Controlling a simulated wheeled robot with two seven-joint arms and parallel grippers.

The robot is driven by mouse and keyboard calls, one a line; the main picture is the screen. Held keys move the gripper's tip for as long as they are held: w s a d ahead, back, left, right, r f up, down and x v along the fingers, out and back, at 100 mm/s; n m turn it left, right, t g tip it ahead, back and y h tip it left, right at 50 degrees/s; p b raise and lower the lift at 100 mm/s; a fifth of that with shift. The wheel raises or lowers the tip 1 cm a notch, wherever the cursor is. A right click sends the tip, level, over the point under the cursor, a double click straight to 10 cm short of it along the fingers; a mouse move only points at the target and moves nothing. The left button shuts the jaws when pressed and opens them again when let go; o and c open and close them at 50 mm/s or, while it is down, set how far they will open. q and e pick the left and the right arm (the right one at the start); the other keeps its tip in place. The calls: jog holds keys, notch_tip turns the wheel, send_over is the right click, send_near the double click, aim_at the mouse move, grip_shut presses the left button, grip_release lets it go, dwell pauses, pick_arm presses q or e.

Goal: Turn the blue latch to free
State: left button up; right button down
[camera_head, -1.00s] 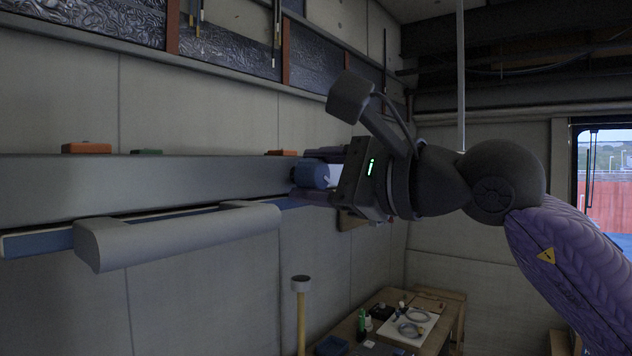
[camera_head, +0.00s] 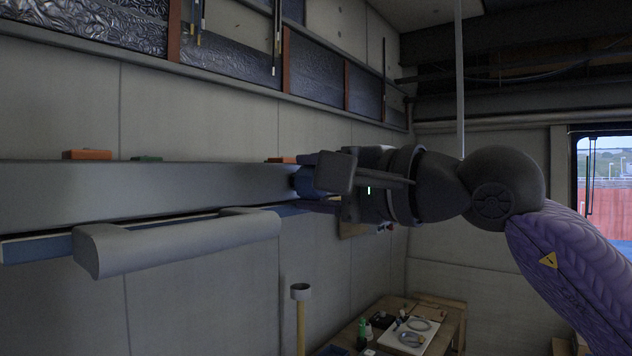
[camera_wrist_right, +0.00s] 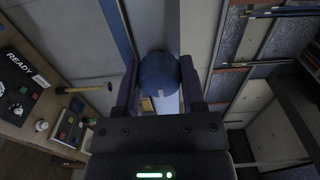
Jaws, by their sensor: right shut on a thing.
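The blue latch (camera_head: 305,181) sits at the right end of the long grey housing, mostly hidden behind my right gripper in the head view. In the right wrist view the latch (camera_wrist_right: 159,75) is a round dark blue knob with a small pale mark on its lower side. My right gripper (camera_wrist_right: 160,88) has one dark finger on each side of the knob and is shut on it. In the head view my right gripper (camera_head: 318,182) reaches in from the right, its wrist camera turned toward the viewer. My left gripper does not show.
The grey housing (camera_head: 150,192) runs along the wall, with a pale handle bar (camera_head: 180,240) below it. Orange (camera_head: 87,154) and green (camera_head: 146,158) blocks lie on its top. A wooden table (camera_head: 450,328) with tools stands below at the back. A pale-topped yellow post (camera_head: 300,292) stands nearer.

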dwell(0.3)
jog(key=shift+c, duration=0.9)
grip_release()
jog(key=b+v, duration=0.4)
jog(key=v, duration=0.6)
